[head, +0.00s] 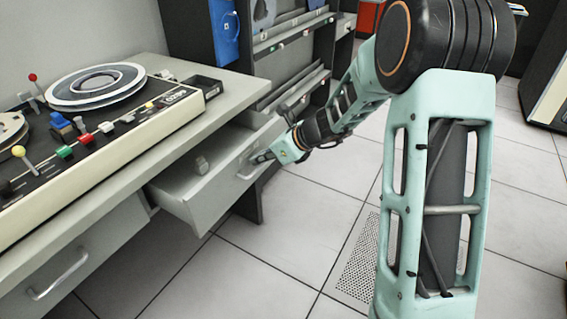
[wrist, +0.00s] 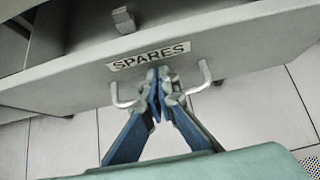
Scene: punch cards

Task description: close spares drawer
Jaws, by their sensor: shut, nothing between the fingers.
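The spares drawer (head: 205,185) is a grey drawer pulled out from under the desk in the head view. In the wrist view its front (wrist: 225,45) carries a "SPARES" label (wrist: 148,56) and a metal handle (wrist: 204,75) below it. My gripper (wrist: 158,75) is shut and empty, its fingertips at the drawer front just under the label, between the two ends of the handle. Whether the fingertips touch the front I cannot tell. In the head view my gripper (head: 262,157) is at the drawer front, beside the handle.
The desk (head: 225,95) above carries a tape console (head: 110,130) with reels and coloured knobs, and a small black tray (head: 200,86). A second closed drawer (head: 85,255) is at the lower left. Shelving (head: 290,75) stands behind. The tiled floor (head: 265,265) before the drawer is clear.

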